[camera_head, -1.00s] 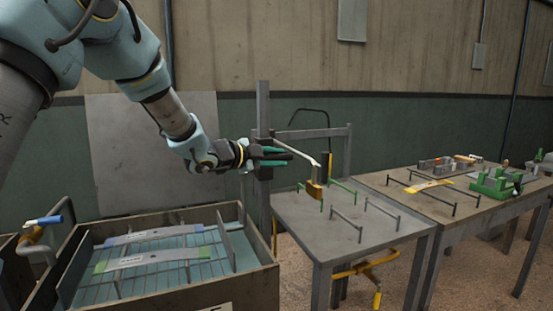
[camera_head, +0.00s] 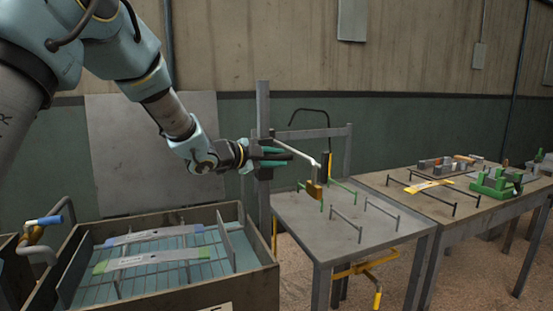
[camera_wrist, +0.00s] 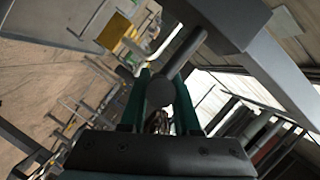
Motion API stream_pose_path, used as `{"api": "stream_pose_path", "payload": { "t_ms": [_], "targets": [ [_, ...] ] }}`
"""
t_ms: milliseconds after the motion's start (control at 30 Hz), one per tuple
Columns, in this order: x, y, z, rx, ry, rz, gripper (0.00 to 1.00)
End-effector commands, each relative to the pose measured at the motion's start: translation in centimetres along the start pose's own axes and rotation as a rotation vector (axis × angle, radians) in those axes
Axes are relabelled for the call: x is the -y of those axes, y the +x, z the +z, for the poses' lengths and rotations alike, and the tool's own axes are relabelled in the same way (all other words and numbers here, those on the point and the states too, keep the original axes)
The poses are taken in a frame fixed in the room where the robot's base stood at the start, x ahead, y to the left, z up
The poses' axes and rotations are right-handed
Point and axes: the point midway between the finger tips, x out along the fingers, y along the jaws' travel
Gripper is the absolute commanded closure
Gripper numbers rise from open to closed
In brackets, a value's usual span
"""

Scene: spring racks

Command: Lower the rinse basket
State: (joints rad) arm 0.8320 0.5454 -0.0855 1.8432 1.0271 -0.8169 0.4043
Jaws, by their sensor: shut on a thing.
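The rinse basket (camera_head: 231,248) is a wire rack with upright end plates. It sits in the open brown tank (camera_head: 262,282) at lower left, over teal liquid; how deep it sits is hard to tell. Two grey strips lie across it, one with blue ends (camera_head: 150,236) and one with green ends (camera_head: 150,259). My gripper (camera_head: 273,156) is right of and above the tank, beside a grey upright post (camera_head: 263,108). In the wrist view its green fingers are shut on a round-ended grey lever handle (camera_wrist: 160,90), whose rod runs up and right.
A grey table (camera_head: 335,240) with small rails stands right of the tank. A second table (camera_head: 460,212) farther right holds a yellow strip (camera_head: 429,186) and green fixtures (camera_head: 492,183). Brown floor shows in front.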

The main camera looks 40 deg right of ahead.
Motion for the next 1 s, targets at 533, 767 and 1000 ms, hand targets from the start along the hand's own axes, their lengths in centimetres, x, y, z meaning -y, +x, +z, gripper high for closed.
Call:
{"api": "stream_pose_path", "payload": {
  "t_ms": [533, 767, 1000],
  "targets": [
    [-3.7, 0.8, 2.3, 0.003, -0.004, 0.004, 1.00],
    [-7.8, 1.9, 4.8, 0.004, -0.005, 0.005, 1.00],
    [-11.8, 2.9, 7.3, 0.003, -0.004, 0.004, 1.00]
  ]
}}
